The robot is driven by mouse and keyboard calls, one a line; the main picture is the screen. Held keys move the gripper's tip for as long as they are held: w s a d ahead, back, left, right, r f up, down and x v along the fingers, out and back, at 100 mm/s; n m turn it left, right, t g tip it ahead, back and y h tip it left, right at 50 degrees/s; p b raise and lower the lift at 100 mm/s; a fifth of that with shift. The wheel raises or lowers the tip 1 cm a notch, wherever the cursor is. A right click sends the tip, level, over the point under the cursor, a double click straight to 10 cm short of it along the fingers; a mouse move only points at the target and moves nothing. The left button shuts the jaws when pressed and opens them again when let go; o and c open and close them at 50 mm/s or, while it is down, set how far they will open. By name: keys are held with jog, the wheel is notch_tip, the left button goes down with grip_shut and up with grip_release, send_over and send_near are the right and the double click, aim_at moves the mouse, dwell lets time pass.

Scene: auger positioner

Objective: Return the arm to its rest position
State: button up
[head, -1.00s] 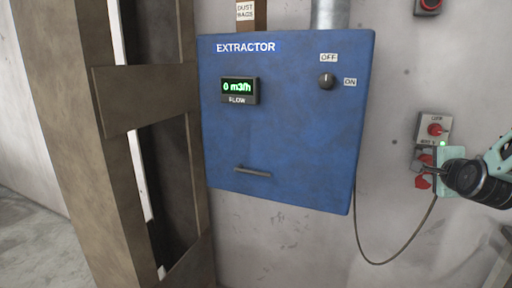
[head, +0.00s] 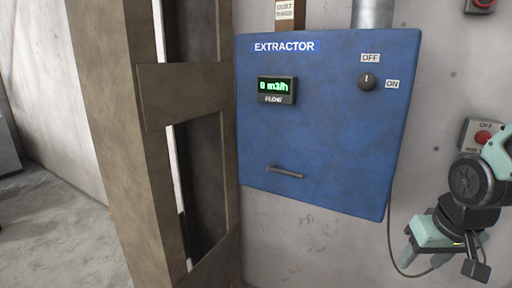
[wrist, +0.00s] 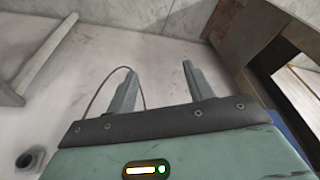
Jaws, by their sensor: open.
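My gripper (head: 446,266) is at the lower right of the head view, hanging with its fingers downward in front of the wall. My dark and mint-green arm comes in from the right edge above it. In the wrist view my gripper (wrist: 160,90) has its two grey fingers apart with nothing between them.
The blue extractor box (head: 320,125) hangs on the wall left of my gripper. A switch box (head: 484,134) is partly behind my arm. A cable (head: 390,245) hangs under the extractor. A brown post frame (head: 115,120) stands at left. Open floor (head: 50,235) lies further left.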

jog(key=s+a+r+n+g, duration=0.1)
jog(key=s+a+n, duration=0.3)
jog(key=s+a, duration=0.3)
jog(key=s+a+r+n+g, duration=0.1)
jog(key=s+a+n+g, duration=0.1)
jog(key=s+a+n, duration=0.2)
jog(key=s+a, duration=0.3)
jog(key=a, duration=0.5)
jog(key=shift+s+n+y, duration=0.3)
jog(key=shift+s, duration=0.05)
dwell(0.6)
